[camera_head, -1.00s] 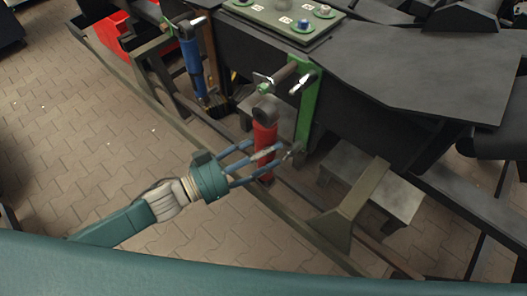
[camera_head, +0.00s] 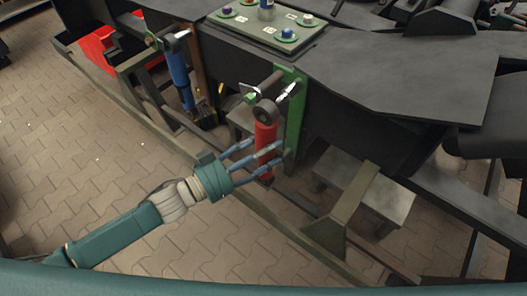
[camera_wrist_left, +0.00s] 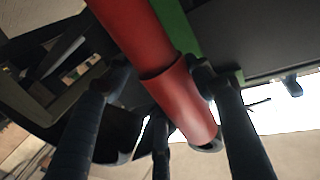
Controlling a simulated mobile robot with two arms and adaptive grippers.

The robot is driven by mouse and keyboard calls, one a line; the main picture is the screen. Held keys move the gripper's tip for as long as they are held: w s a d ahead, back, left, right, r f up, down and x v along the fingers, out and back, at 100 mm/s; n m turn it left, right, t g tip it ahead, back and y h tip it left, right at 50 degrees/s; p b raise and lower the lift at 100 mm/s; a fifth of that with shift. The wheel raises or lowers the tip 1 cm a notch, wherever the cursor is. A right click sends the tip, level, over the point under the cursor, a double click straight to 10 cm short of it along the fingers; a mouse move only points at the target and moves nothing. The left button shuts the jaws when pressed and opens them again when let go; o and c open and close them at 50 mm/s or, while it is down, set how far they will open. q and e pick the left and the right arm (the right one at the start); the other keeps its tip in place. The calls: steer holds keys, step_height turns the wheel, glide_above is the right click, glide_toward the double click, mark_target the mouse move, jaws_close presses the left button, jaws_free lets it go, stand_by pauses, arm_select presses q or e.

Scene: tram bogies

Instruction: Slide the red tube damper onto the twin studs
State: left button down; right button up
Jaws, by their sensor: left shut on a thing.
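The red tube damper (camera_head: 264,138) hangs nearly upright, with a dark eye at its top. My left gripper (camera_head: 266,160) is shut around its lower body. In the left wrist view the red tube (camera_wrist_left: 183,100) runs between the dark fingers (camera_wrist_left: 165,95). The green bracket (camera_head: 296,122) stands close behind the damper. A dark upper stud (camera_head: 265,83) sticks out from the bracket's top, just above the damper's eye. The eye looks apart from this stud. The lower stud is hidden behind the damper and fingers. My right gripper is out of view.
A blue damper (camera_head: 180,78) is mounted further left on the dark frame. A red bin (camera_head: 98,45) is at the back left. A plate with coloured caps (camera_head: 268,26) lies on top. Paved floor is free at left.

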arm_select(q)
steer(key=w+d, duration=0.2)
steer(key=w, duration=0.1)
steer(key=w+d, duration=0.1)
steer(key=shift+w+d+r, duration=0.15)
steer(key=shift+r, duration=0.1)
stand_by(0.7)
steer(key=shift+r, duration=0.1)
steer(key=c, duration=0.9)
jaws_free()
steer(key=shift+o, duration=1.4)
steer(key=v, duration=1.2)
